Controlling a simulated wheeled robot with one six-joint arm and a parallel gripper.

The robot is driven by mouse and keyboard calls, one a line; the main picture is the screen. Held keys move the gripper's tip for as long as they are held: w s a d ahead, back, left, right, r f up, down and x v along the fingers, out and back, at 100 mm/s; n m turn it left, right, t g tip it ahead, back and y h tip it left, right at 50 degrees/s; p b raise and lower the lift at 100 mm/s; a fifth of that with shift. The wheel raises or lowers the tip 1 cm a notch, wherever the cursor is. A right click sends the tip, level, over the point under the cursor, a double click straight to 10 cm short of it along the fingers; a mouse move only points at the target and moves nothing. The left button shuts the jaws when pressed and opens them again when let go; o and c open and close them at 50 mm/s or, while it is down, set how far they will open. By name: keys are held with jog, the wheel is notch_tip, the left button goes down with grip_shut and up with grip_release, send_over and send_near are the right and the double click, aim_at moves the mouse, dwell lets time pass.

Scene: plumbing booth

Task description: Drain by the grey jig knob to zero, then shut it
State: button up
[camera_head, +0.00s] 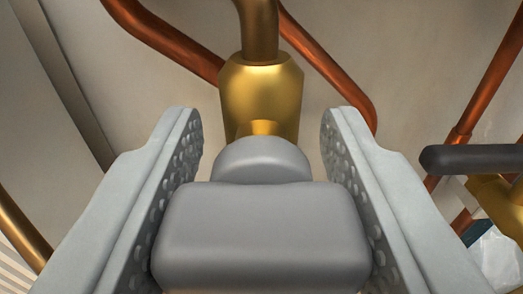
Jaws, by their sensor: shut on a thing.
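The grey jig knob (262,238) fills the lower middle of the view, with a wide bar in front and a rounded hub behind it. It sits in front of a brass valve body (262,95), with a brass pipe rising from the top. My gripper (262,140) has one finger on each side of the knob. The fingers' dimpled inner faces meet the bar's sides near the bottom of the view, and the tips reach past the hub. The gripper is shut on the knob. No gauge is in view.
Copper pipes (328,62) run behind the brass body. At right, a black lever handle (470,158) sits on a brass valve (497,203), close to my right finger. A brass pipe (22,228) is at lower left. A pale wall stands behind.

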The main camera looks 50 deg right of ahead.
jog(key=o, duration=1)
jog(key=shift+a, duration=0.1)
jog(key=v, duration=1.7)
jog(key=shift+s+a, duration=0.1)
jog(key=shift+s, duration=0.05)
